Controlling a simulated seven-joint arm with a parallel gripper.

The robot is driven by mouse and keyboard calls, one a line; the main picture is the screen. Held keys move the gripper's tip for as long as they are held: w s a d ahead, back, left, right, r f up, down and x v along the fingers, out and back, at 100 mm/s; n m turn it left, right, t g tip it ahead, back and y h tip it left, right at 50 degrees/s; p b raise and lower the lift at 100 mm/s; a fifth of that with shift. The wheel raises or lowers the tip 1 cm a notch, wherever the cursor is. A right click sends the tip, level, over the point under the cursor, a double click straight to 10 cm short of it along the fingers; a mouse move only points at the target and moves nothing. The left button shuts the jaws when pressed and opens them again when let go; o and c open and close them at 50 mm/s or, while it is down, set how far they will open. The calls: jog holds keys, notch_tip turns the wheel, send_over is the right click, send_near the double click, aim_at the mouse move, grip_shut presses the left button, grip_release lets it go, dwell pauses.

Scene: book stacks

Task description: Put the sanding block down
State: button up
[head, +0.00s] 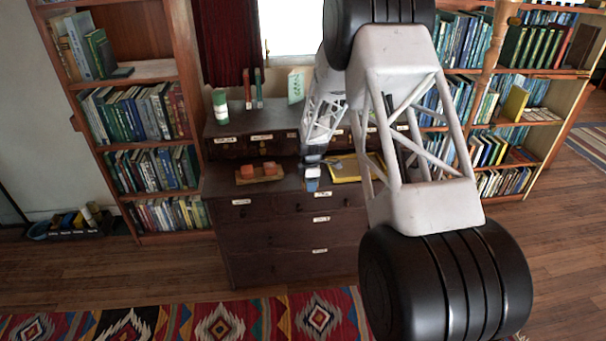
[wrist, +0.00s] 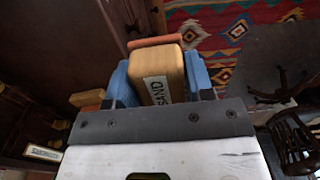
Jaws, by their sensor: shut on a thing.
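The sanding block (wrist: 163,72) is tan with an orange-brown face and a pale label reading "SAND". It shows in the wrist view between the blue fingers of my gripper (wrist: 158,78), which is shut on it. In the head view my gripper (head: 312,182) is by the front edge of the dark chest of drawers (head: 275,232), right of a wooden tray with orange blocks. The block itself is hard to make out there. I cannot tell whether it touches the chest top.
The wooden tray (head: 270,178) carries orange blocks on the chest top. A yellow tray (head: 345,176) lies right of my gripper. A green can (head: 220,107) and upright books (head: 252,89) stand on the raised back section. A patterned rug (head: 190,322) lies in front.

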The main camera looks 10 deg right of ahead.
jog(key=w, duration=0.5)
jog(key=w+f, duration=0.1)
jog(key=w, duration=1)
jog(key=shift+a+f, duration=0.2)
jog(key=shift+f, duration=0.05)
jog(key=shift+f, duration=1.75)
jog(key=shift+f, duration=0.15)
jog(key=o, duration=1)
jog(key=shift+o, duration=0.2)
notch_tip(320, 180, up, 12)
